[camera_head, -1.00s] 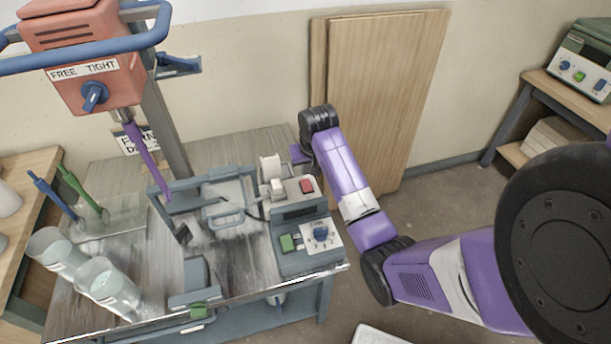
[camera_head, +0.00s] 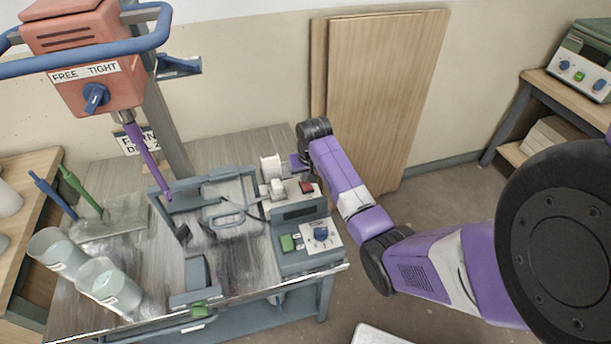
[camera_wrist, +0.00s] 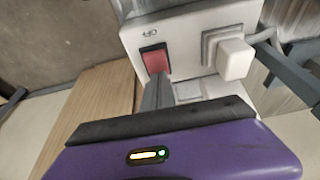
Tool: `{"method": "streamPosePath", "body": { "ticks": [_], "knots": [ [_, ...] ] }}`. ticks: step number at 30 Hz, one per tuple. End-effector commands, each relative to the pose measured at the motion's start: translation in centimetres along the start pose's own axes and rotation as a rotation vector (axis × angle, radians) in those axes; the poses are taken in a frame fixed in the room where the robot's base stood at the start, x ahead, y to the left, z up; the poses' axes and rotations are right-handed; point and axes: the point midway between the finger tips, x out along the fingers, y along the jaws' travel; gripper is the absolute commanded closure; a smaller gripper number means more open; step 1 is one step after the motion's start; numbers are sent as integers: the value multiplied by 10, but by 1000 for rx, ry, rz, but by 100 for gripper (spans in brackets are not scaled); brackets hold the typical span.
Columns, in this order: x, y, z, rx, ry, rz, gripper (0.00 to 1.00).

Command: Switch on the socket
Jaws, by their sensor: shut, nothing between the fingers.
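The socket (camera_wrist: 190,22) is a pale block with a red rocker switch (camera_wrist: 155,59) and a white plug (camera_wrist: 235,60). In the head view the red switch (camera_head: 306,187) is on top of the grey unit at the table's right side. My gripper (camera_wrist: 158,84) is shut and empty. Its dark grey fingertips are right at the lower edge of the red switch in the wrist view; I cannot tell whether they touch it. In the head view my purple gripper (camera_head: 299,163) is just behind the socket, and its fingertips are hard to make out.
The grey unit's front has a green button (camera_head: 287,243) and a blue knob (camera_head: 320,233). A grey frame (camera_head: 166,197) stands left of it, under a purple stirrer (camera_head: 146,157). Clear buckets (camera_head: 108,285) stand at front left. Wooden boards (camera_head: 385,90) lean on the wall behind my arm.

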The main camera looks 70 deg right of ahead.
Motion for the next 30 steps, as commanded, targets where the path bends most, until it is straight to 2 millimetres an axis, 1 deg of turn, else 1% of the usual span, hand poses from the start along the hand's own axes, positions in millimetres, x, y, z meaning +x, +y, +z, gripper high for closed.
{"method": "streamPosePath", "body": {
  "ticks": [10, 20, 30],
  "knots": [
    [-1, 0, 5, 0, -2, 0, 100],
    [-6, 0, 17, 0, -4, -1, 100],
    [-6, 0, 17, 0, 0, 0, 100]
  ]
}}
